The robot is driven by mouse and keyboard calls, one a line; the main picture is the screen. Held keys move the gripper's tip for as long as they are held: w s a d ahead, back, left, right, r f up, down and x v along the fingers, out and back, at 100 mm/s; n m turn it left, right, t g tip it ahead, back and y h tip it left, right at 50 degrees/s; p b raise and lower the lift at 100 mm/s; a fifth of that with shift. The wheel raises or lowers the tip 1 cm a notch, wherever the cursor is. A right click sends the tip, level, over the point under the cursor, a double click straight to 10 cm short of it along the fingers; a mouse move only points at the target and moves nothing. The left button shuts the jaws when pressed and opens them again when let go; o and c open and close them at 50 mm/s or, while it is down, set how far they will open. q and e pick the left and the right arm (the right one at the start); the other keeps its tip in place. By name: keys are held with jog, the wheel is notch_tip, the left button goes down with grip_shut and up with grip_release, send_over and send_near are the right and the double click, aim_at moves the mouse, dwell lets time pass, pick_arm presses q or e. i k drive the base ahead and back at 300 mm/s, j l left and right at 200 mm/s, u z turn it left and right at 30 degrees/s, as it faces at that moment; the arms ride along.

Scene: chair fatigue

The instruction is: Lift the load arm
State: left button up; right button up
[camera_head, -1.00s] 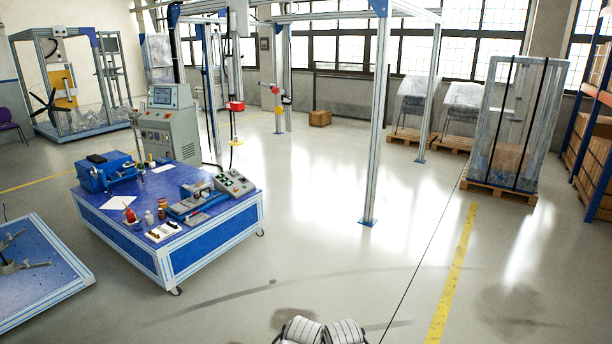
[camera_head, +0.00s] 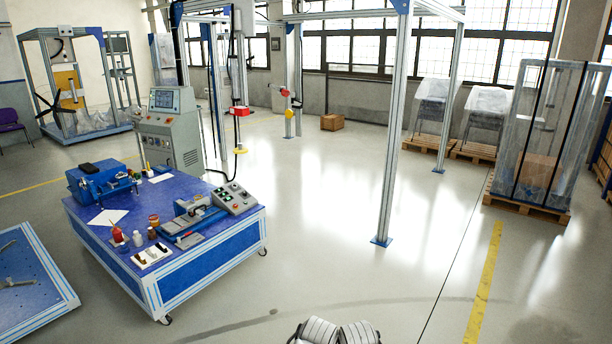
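I cannot pick out the load arm with certainty. A tall aluminium test frame (camera_head: 391,140) with blue joints stands in the middle of the room. Inside it hang a red block (camera_head: 240,111) with a yellow part below it, and farther back a red and yellow fitting (camera_head: 287,101). These fittings are small and far off. Two ribbed grey-white parts (camera_head: 337,332) at the bottom edge look like mine. Neither gripper shows, so I cannot see their fingers or whether they hold anything.
A blue bench (camera_head: 215,262) with bottles and devices stands front left, beside a grey control console (camera_head: 170,130). Another blue table (camera_head: 30,285) is at the left edge. Wrapped goods on a pallet (camera_head: 527,205) stand right. Floor is open ahead, with a yellow line (camera_head: 485,280).

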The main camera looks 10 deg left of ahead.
aim_at(189, 205)
jog(key=i+u, duration=1)
jog(key=i+j+u, duration=0.1)
jog(key=i+u, duration=0.25)
jog(key=i, duration=0.25)
jog(key=i+u, duration=0.35)
jog(key=i, duration=0.2)
jog(key=i+z, duration=0.2)
jog(key=i, duration=0.25)
jog(key=i+z, duration=0.25)
jog(key=i, duration=0.2)
jog(key=i+j+z, duration=0.2)
jog(key=i, duration=0.25)
jog(key=i+j+z, duration=0.2)
jog(key=i, duration=0.2)
